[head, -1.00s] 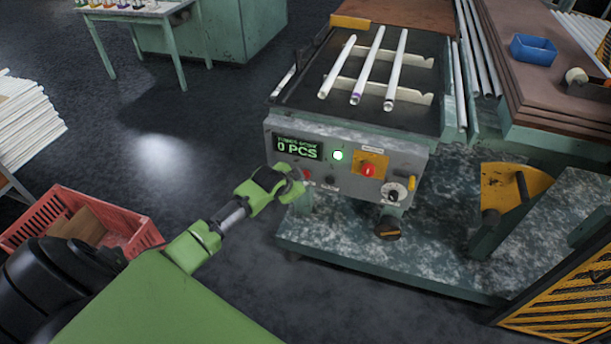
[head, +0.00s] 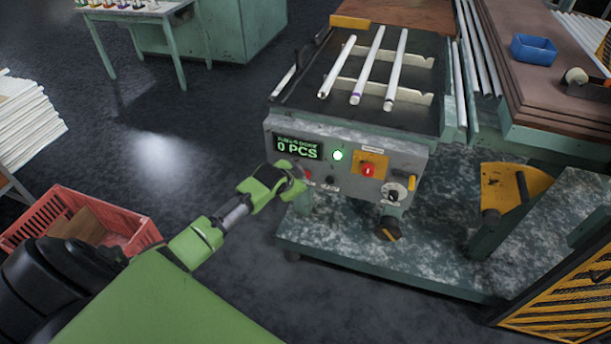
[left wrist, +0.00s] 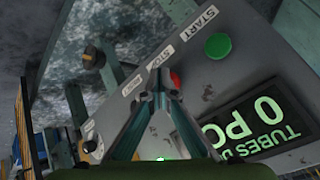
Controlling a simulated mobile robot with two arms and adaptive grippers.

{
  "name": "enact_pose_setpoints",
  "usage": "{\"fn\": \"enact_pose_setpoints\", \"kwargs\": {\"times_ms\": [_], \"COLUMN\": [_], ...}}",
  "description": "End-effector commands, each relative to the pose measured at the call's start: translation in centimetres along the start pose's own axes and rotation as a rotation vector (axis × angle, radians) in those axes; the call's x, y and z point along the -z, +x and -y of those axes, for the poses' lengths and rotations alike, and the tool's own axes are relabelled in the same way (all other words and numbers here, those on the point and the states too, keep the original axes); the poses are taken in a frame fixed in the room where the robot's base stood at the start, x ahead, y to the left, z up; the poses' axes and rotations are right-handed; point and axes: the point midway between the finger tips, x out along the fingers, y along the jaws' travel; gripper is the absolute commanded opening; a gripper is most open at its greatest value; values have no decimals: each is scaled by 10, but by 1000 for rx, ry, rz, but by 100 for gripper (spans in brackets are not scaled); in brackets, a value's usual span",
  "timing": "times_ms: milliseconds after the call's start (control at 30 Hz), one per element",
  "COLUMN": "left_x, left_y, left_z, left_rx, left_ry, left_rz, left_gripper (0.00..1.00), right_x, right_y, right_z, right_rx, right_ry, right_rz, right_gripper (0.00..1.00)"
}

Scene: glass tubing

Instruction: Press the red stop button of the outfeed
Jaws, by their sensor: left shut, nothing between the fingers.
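The outfeed's grey control panel (head: 346,182) faces me in the head view. Its small red stop button (head: 308,174) shows just right of my left gripper (head: 300,177). In the left wrist view the panel appears upside down, and the red button (left wrist: 176,79) by the STOP label is partly hidden behind the fingertips. My left gripper (left wrist: 161,76) is shut and empty, its tips at the button's edge. I cannot tell whether they touch it. The green START button (left wrist: 217,46) is beside it. The display (head: 298,148) reads 0 PCS. My right gripper is not in view.
A larger red button on a yellow plate (head: 368,170), a lit green lamp (head: 338,155) and a rotary switch (head: 394,193) share the panel. Glass tubes (head: 370,66) lie on the outfeed above. A red crate (head: 140,238) stands at the lower left.

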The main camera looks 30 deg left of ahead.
Motion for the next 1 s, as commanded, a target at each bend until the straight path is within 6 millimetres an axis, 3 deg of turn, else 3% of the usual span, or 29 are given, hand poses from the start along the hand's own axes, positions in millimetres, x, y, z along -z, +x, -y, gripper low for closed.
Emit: {"fn": "enact_pose_setpoints", "kwargs": {"times_ms": [1000], "left_x": [6], "left_y": [7], "left_z": [6], "left_rx": [0], "left_ry": [-1], "left_rz": [-1], "left_gripper": [0], "right_x": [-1], "right_y": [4], "right_z": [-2], "right_rx": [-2], "right_ry": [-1], "right_rz": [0], "right_gripper": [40]}}
